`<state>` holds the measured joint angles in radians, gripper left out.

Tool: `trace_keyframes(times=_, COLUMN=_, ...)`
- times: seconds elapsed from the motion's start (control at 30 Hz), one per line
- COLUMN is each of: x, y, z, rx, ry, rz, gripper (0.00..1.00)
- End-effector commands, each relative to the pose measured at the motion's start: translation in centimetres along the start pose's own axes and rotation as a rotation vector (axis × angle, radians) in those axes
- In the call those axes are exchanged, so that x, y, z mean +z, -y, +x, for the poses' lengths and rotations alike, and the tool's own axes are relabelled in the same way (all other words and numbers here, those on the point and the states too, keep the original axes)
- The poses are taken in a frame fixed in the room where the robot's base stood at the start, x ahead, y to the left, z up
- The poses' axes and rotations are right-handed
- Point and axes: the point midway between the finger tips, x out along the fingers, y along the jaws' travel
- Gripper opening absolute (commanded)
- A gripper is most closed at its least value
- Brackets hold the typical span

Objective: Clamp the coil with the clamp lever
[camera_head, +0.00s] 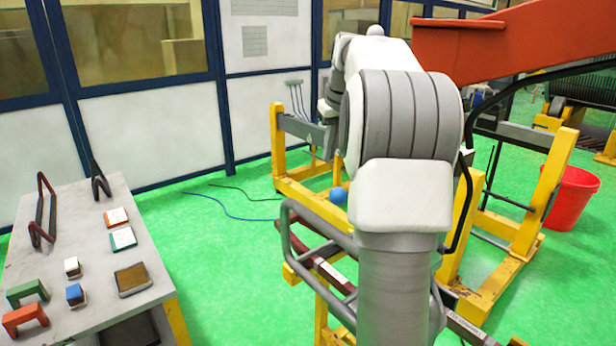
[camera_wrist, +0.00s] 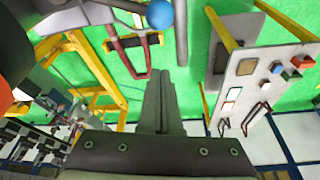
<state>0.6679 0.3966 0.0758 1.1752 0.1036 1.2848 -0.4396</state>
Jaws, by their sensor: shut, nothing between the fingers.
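A blue ball knob (camera_head: 338,195), which looks like the end of the clamp lever, shows beside my arm in the head view. It also shows at the top of the wrist view (camera_wrist: 159,14). The lever's shaft is mostly hidden. A dark red loop (camera_wrist: 147,60), seemingly the coil, lies below the knob in the wrist view. A dark red bar with a white label (camera_head: 340,280) shows low in the head view, partly behind my arm. My gripper (camera_wrist: 161,75) is shut and empty, its fingers pointing toward the knob but apart from it. My arm hides it in the head view.
A grey table (camera_head: 95,240) at left holds bent wire loops, coloured handles and small blocks. Yellow frames (camera_head: 290,185) stand around my arm. A red bucket (camera_head: 572,200) is at right. An orange-red beam (camera_head: 500,45) hangs overhead.

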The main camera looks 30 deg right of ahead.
Motion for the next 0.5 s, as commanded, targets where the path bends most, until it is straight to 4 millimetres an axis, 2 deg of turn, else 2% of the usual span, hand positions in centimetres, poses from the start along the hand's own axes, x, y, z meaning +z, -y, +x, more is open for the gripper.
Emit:
trace_keyframes(times=0.1, x=-0.1, y=-0.9, z=0.5, rx=0.001, ry=0.005, rz=0.001, gripper=0.0)
trace_keyframes(times=0.23, x=0.0, y=-0.9, z=2.1, rx=0.0, ry=0.007, rz=0.0, gripper=0.0)
trace_keyframes(times=0.5, x=0.0, y=-0.8, z=7.8, rx=-0.001, ry=0.008, rz=0.001, gripper=0.0)
